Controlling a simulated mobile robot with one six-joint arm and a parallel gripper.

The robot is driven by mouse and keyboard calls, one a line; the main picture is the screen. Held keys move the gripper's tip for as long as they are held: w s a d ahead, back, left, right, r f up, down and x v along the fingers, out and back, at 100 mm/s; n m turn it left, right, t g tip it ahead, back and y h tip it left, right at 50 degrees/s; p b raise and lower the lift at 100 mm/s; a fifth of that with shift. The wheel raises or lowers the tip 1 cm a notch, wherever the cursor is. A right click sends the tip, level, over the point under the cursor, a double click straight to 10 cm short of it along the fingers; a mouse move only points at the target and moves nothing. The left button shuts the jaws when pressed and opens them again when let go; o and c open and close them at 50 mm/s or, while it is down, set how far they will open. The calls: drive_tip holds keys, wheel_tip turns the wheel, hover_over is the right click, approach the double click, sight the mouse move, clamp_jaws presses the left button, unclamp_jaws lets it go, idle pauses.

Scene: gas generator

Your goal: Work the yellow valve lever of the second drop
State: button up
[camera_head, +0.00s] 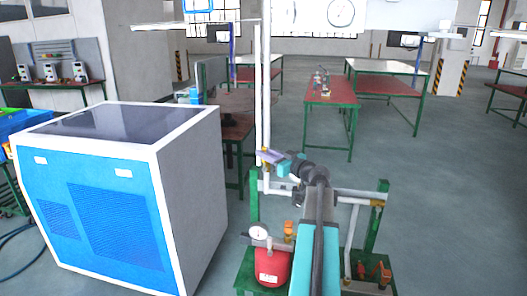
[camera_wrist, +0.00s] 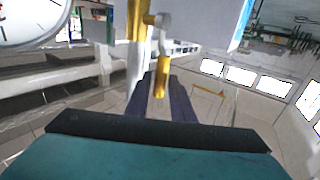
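The yellow valve lever (camera_wrist: 161,78) hangs down in the middle of the wrist view, below a yellow valve body (camera_wrist: 136,22) on a white vertical pipe. My gripper (camera_wrist: 161,92) has its two dark purple fingers on either side of the lever's lower end. Whether they press on it is not clear. In the head view my gripper (camera_head: 268,157) is at the white vertical pipes, beside a small yellow part (camera_head: 264,151). The lever cannot be made out clearly there.
A round gauge (camera_wrist: 30,18) is at the upper left of the wrist view. A blue and white cabinet (camera_head: 100,220) stands left of my arm. A red tank (camera_head: 273,266) with a gauge and a green pipe frame (camera_head: 373,225) are close to the arm. Open floor lies beyond.

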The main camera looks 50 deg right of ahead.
drive_tip(key=shift+w, duration=0.6)
drive_tip(key=shift+c, duration=0.2)
clamp_jaws()
drive_tip(key=shift+a+f, duration=0.1)
drive_tip(key=shift+a, duration=0.2)
drive_tip(key=shift+d, duration=0.25)
drive_tip(key=shift+a, duration=0.1)
